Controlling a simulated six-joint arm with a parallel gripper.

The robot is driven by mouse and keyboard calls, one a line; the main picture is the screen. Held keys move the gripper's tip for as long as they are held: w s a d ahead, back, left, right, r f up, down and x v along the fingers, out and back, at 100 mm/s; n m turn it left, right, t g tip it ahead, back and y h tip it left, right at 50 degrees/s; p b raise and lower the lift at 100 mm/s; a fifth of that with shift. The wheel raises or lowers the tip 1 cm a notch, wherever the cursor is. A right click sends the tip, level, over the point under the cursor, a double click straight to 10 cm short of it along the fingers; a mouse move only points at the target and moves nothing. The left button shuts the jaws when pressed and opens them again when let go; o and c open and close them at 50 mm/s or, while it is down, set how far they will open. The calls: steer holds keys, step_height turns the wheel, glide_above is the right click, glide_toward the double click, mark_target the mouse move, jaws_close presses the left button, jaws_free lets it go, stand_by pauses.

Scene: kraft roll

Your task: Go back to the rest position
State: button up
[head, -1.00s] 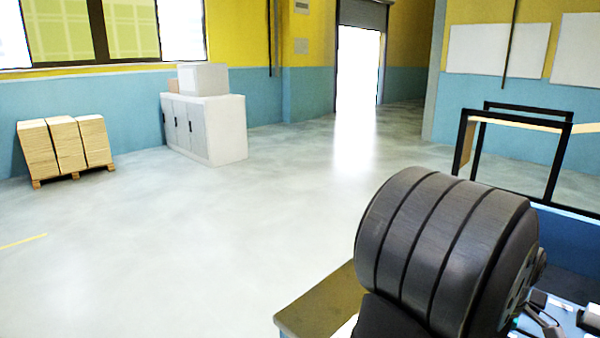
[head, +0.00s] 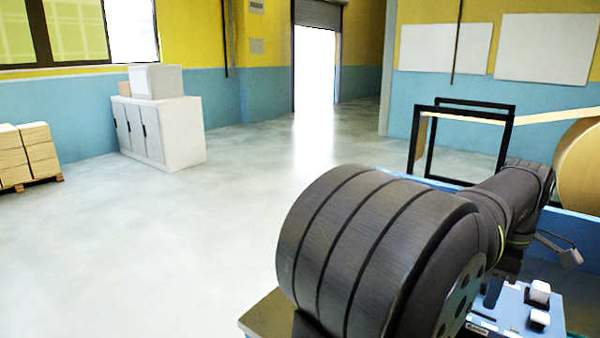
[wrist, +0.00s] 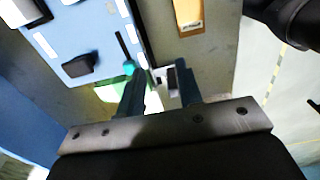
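My gripper (wrist: 158,85) shows in the wrist view with its two dark fingers apart. I see nothing clearly gripped between them; a small white and dark item shows past the tips, blurred. In the head view my dark arm fills the lower right and reaches back to the right; the fingers cannot be made out there. The kraft roll (head: 580,168) stands at the right edge of the head view, partly cut off, with its paper running left to a black frame (head: 418,145).
A blue panel with white buttons (head: 512,318) lies below my arm; a blue panel also shows in the wrist view (wrist: 78,32). A yellow-orange tray (wrist: 189,18) is past the fingers. A white cabinet (head: 165,133) and stacked boxes (head: 38,152) stand left; open floor lies between.

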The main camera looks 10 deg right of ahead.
steer(key=w+r+h, duration=0.2)
steer(key=w+r, duration=0.2)
steer(key=shift+w+a+r+g, duration=0.2)
steer(key=shift+w+a+g, duration=0.1)
steer(key=shift+a+g, duration=0.1)
steer(key=shift+s, duration=0.1)
stand_by(1.4)
steer(key=s+f, duration=0.1)
steer(key=f, duration=0.4)
steer(key=s+f+y, duration=0.1)
steer(key=s+f, duration=0.1)
steer(key=f, duration=0.2)
steer(key=s+f+y, duration=0.1)
steer(key=f, duration=0.4)
steer(key=shift+s+d+f+t, duration=0.2)
steer(key=shift+d+f+t, duration=0.15)
steer(key=shift+d+t, duration=0.05)
steer(key=shift+r, duration=0.1)
